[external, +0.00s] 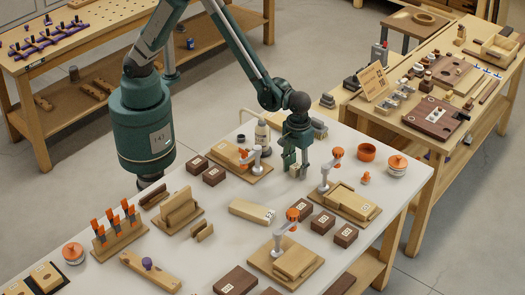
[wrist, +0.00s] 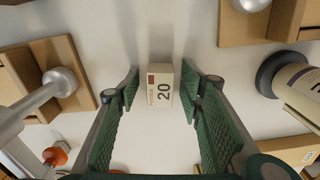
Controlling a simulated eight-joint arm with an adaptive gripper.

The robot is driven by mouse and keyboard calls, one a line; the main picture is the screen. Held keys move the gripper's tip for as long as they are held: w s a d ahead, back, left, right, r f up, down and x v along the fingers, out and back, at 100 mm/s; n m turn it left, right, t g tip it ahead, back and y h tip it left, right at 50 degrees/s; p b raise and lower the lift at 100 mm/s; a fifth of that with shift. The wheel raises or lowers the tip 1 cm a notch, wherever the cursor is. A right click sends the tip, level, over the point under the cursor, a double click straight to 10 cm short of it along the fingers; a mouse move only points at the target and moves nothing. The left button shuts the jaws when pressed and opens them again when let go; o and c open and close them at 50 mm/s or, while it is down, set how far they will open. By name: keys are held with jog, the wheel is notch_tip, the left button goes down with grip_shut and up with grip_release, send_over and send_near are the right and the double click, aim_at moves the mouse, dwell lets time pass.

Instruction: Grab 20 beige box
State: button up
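The beige box marked 20 (wrist: 160,90) shows in the middle of the wrist view, with a dark band at one end of its face. My gripper (wrist: 160,92) is open, with one green padded finger on each side of the box. A gap shows between each finger and the box. In the external view my gripper (external: 296,165) points down at the far part of the white table. The small beige box (external: 296,169) is partly hidden between its fingers there.
Wooden clamp fixtures (external: 350,202) stand left and right of my gripper. A bottle (external: 262,134) stands close behind it. Dark brown boxes (external: 323,222) and a long pale block (external: 252,211) lie nearer.

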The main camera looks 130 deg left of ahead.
aim_at(297, 166)
jog(key=c, duration=1)
jog(key=shift+r, duration=0.15)
jog(key=shift+r+p, duration=0.8)
jog(key=shift+r, duration=4.1)
